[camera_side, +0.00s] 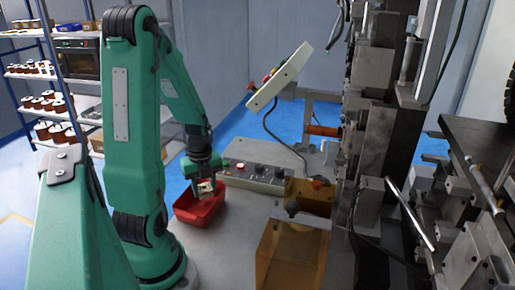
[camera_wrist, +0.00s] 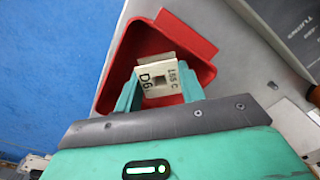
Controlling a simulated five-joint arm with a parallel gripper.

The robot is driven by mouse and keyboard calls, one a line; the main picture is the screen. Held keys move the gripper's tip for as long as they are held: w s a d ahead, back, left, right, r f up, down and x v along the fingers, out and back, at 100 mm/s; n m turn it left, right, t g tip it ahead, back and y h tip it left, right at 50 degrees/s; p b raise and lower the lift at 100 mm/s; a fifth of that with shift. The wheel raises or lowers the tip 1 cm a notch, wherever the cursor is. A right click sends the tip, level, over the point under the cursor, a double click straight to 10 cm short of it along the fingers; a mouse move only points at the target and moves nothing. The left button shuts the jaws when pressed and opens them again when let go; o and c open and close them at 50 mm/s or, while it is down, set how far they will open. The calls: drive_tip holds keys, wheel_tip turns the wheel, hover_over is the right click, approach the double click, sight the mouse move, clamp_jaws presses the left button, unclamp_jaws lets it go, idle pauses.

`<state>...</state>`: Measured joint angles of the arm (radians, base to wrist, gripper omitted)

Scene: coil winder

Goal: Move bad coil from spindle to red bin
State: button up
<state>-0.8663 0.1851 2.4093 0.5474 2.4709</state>
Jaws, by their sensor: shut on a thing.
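My gripper (camera_side: 205,184) is shut on the coil (camera_side: 206,188), which shows a pale, squarish face. In the wrist view the coil (camera_wrist: 160,84) sits between the two green fingers of my gripper (camera_wrist: 160,88), and its white face carries dark lettering. The red bin (camera_side: 192,214) stands on the grey bench below my gripper. In the wrist view the red bin (camera_wrist: 202,70) lies behind and around the coil. The coil appears over the bin's opening, at about rim height; I cannot tell whether it touches the bin. I cannot clearly make out the spindle.
A control box (camera_side: 255,175) with knobs stands just right of the bin. A tilted button panel (camera_side: 280,77) rises behind it. The tall winding machine (camera_side: 375,120) and an amber block (camera_side: 292,255) are further right. Shelves with coils (camera_side: 45,102) stand at the left.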

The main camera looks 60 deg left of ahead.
sight(207, 203)
drive_tip(key=shift+f, duration=1.55)
drive_tip(key=shift+f, duration=0.15)
drive_tip(key=o, duration=0.7)
drive_tip(key=shift+c, duration=0.2)
drive_tip(key=shift+r, duration=0.2)
wheel_tip(207, 203, up, 12)
